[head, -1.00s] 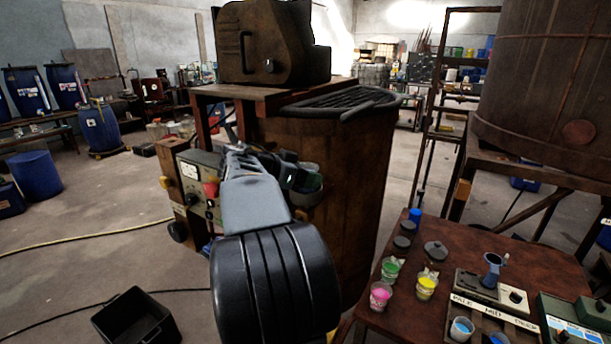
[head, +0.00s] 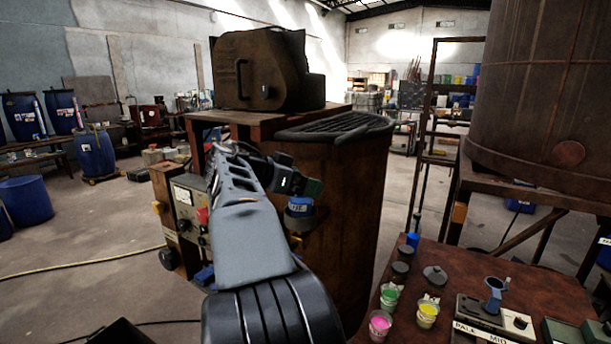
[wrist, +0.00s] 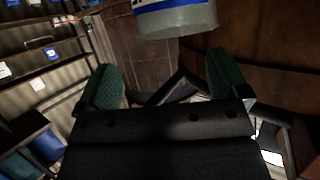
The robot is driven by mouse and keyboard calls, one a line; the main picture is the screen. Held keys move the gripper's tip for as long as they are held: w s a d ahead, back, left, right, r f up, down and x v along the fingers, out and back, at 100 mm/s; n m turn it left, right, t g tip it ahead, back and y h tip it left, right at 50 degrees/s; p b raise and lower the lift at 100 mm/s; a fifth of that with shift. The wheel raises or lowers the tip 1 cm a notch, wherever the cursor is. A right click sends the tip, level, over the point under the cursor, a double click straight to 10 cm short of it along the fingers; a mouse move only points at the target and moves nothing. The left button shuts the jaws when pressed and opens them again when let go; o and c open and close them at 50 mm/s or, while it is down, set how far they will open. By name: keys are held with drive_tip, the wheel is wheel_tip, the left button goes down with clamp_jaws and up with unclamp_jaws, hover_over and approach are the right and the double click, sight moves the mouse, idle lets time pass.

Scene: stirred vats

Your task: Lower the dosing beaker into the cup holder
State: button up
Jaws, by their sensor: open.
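The dosing beaker (head: 299,207), with a blue and white label, stands upright at the cup holder (head: 301,224) on the side of the rusty vat. The holder is a small dark bracket, and I cannot make out how deep the beaker sits in it. My gripper (head: 309,186) is just above the beaker in the head view. In the wrist view my gripper (wrist: 166,80) has its green-padded fingers wide apart with nothing between them. The beaker (wrist: 176,20) shows at the top edge there, apart from both fingers and cut off by the frame.
The rusty vat (head: 350,200) has a dark rim and a brown motor housing (head: 265,72) above it. A control box (head: 190,210) with a red knob is at its left. A table (head: 455,262) with paint cups (head: 379,324) and a dosing stand (head: 494,295) is at the right.

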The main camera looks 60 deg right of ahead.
drive_tip(key=s+a+r+b, duration=0.2)
drive_tip(key=s+a+r, duration=0.5)
drive_tip(key=a, duration=0.2)
drive_tip(key=shift+a+r, duration=0.2)
drive_tip(key=shift+a, duration=0.15)
idle(0.3)
